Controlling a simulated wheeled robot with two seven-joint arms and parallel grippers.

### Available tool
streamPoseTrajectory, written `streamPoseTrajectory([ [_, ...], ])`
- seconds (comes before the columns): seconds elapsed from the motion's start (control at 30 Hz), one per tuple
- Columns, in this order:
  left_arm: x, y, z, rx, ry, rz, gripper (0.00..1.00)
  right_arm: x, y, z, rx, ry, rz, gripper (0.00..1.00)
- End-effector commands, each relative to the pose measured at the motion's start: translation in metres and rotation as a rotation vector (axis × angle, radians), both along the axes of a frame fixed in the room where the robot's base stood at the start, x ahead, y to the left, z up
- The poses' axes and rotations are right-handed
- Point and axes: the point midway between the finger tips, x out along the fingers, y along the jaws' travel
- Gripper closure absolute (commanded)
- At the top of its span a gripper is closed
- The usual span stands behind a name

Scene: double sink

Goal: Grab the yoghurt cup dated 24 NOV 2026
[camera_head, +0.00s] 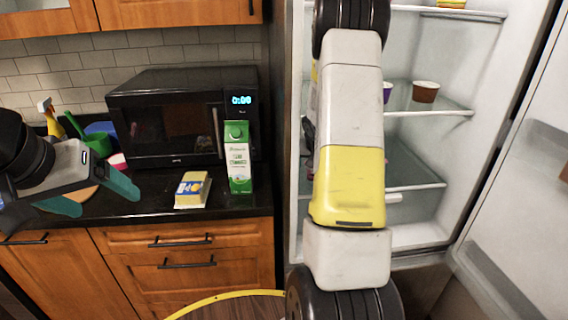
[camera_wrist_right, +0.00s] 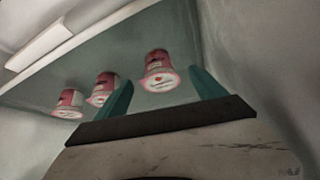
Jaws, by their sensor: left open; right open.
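In the right wrist view, three pink-and-white yoghurt cups stand in a row on a glass shelf: one at the left (camera_wrist_right: 69,103), one in the middle (camera_wrist_right: 103,88) and one at the right (camera_wrist_right: 159,72). Pale printed round ends face the camera; no date is readable. My right gripper (camera_wrist_right: 162,92) is open, and the right cup shows between its fingers, seemingly beyond them; I cannot tell the gap. In the head view my right arm reaches into the fridge and hides its own gripper and these cups. My left gripper (camera_head: 92,197) is open and empty over the counter.
In the open fridge (camera_head: 420,150), a brown cup (camera_head: 425,92), a purple cup (camera_head: 387,93) and a yellow one (camera_head: 452,3) stand on shelves. The fridge door (camera_head: 520,190) stands open at right. A microwave (camera_head: 165,115), green carton (camera_head: 238,165) and yellow package (camera_head: 191,190) occupy the counter.

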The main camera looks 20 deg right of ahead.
Motion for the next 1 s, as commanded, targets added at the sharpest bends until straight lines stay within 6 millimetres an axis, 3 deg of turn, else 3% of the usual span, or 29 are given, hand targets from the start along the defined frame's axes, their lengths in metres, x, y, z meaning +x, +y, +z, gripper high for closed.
streamPoseTrajectory([
  [0.5, 0.000, 0.000, 0.000, 0.000, 0.000, 0.000, 0.18, 0.031, -0.015, -0.057, 0.000, 0.002, 0.001, 0.20],
  [0.8, 0.000, 0.000, 0.000, 0.000, 0.000, 0.000, 0.18, 0.034, -0.016, -0.060, 0.000, 0.000, 0.000, 0.20],
  [1.0, 0.000, 0.000, 0.000, 0.000, 0.000, 0.000, 0.18, 0.034, -0.016, -0.060, 0.000, 0.001, 0.000, 0.59],
])
